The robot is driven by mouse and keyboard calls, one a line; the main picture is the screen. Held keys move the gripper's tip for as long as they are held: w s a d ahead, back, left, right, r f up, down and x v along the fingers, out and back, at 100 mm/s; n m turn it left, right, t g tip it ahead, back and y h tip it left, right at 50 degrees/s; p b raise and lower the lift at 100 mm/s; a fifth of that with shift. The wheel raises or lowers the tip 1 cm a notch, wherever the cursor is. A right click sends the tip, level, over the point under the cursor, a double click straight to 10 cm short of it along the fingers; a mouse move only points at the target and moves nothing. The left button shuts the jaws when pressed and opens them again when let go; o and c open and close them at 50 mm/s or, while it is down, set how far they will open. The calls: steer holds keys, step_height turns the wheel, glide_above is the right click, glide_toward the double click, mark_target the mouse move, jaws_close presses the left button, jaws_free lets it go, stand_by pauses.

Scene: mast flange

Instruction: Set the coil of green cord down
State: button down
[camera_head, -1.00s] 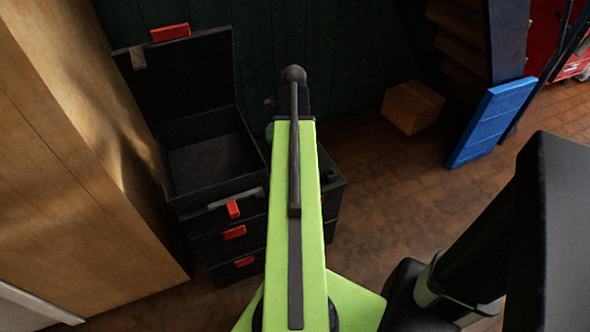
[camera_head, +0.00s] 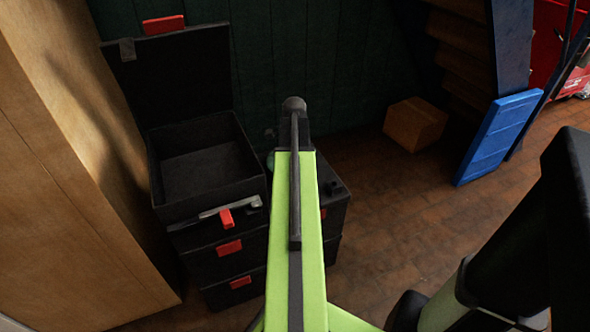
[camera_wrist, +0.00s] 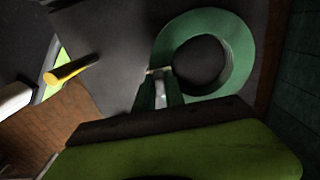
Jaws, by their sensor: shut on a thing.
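The coil of green cord (camera_wrist: 240,50) shows in the wrist view as a flat green ring around a dark centre. My gripper (camera_wrist: 160,76) is shut at the ring's lower left edge. A dark grey surface (camera_wrist: 105,50) lies behind the coil; I cannot tell whether the coil touches it. In the head view my green arm hides the gripper and most of what is around it. A small pale green patch shows just left of the arm's far end, too small to identify.
A black case (camera_head: 205,210) with an open lid stands on stacked black boxes with red latches, left of my arm. A wooden cabinet (camera_head: 70,170) is further left. A cardboard box (camera_head: 415,124) and a blue panel (camera_head: 497,137) stand right. A yellow handle (camera_wrist: 70,71) shows in the wrist view.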

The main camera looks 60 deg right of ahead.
steer(key=shift+f, duration=0.1)
steer(key=c, duration=1.4)
jaws_free()
step_height(320, 180, up, 12)
steer(key=p, duration=1.2)
steer(key=shift+r, duration=0.2)
